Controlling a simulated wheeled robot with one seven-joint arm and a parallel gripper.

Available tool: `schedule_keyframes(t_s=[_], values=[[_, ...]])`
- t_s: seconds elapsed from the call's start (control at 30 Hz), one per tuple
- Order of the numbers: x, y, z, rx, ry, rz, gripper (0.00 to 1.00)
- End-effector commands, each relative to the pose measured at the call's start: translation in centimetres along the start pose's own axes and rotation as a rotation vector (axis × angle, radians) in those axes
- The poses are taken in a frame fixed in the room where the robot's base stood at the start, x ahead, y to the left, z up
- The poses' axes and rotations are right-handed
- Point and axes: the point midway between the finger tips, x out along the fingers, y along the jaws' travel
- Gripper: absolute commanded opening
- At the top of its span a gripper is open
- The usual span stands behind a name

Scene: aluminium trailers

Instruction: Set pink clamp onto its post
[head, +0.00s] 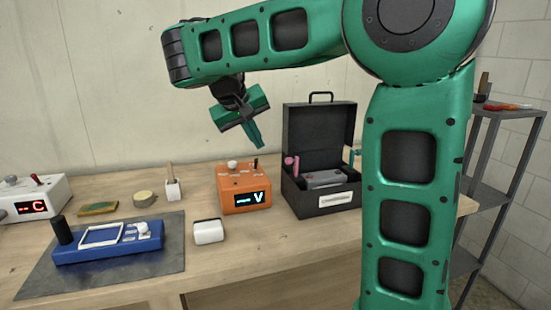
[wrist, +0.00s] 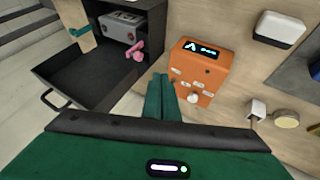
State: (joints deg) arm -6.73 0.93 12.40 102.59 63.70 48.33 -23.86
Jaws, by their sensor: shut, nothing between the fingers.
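The pink clamp (head: 291,163) is at the left side of the open black case (head: 322,203). In the wrist view the pink clamp (wrist: 135,50) shows at the case edge beside the orange meter; I cannot tell how it is held there. The orange meter (head: 244,198) has a white knob and a short dark post (head: 255,164) on top. I cannot tell which post belongs to the clamp. My gripper (head: 258,143) is shut and empty, in the air above and behind the orange meter. In the wrist view its fingers (wrist: 162,82) point between case and meter.
The case's raised lid (head: 320,133) stands close to the right of my gripper. A blue device (head: 108,246) lies on a grey mat at the left. A white block (head: 208,231) sits on the bench front. A metal shelf (head: 492,180) stands at the right.

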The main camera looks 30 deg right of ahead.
Motion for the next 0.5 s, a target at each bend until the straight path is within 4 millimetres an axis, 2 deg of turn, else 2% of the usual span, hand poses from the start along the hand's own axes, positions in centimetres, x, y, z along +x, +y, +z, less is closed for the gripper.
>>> schedule_keyframes(t_s=[0.17, 0.5], values=[[1.2, 0.1, 0.1, -0.001, -0.003, 0.002, 0.0], [7.3, 0.1, 0.1, 0.0, -0.004, 0.002, 0.0]])
